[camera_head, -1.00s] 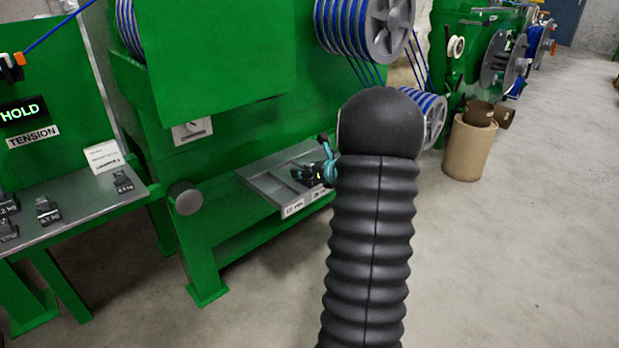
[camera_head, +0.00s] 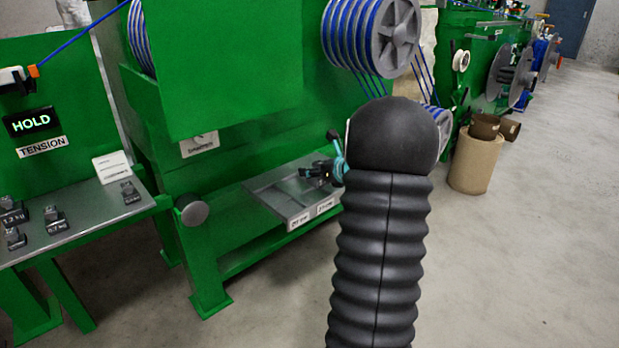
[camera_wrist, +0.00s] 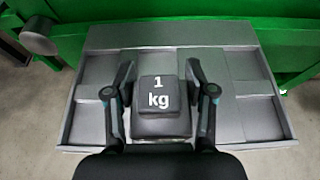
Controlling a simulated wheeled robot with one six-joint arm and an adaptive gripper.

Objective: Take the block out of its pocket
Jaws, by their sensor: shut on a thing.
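The block (camera_wrist: 161,124) is dark grey with a white "1 kg" mark on top. In the wrist view my gripper (camera_wrist: 160,72) has one finger on each side of it and is shut on it. The grey metal tray (camera_wrist: 105,130) with its pockets lies below and around the block. In the head view my gripper (camera_head: 317,171) is small, just above the tray (camera_head: 268,198), partly hidden behind my black arm. I cannot make out the block there. The block hides the pocket beneath it.
The tray sits on a low green shelf of a machine (camera_head: 220,100). Several dark weights (camera_head: 55,218) lie on a metal table (camera_head: 90,222) at left. A brown drum (camera_head: 474,165) stands at right. The floor at right is clear.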

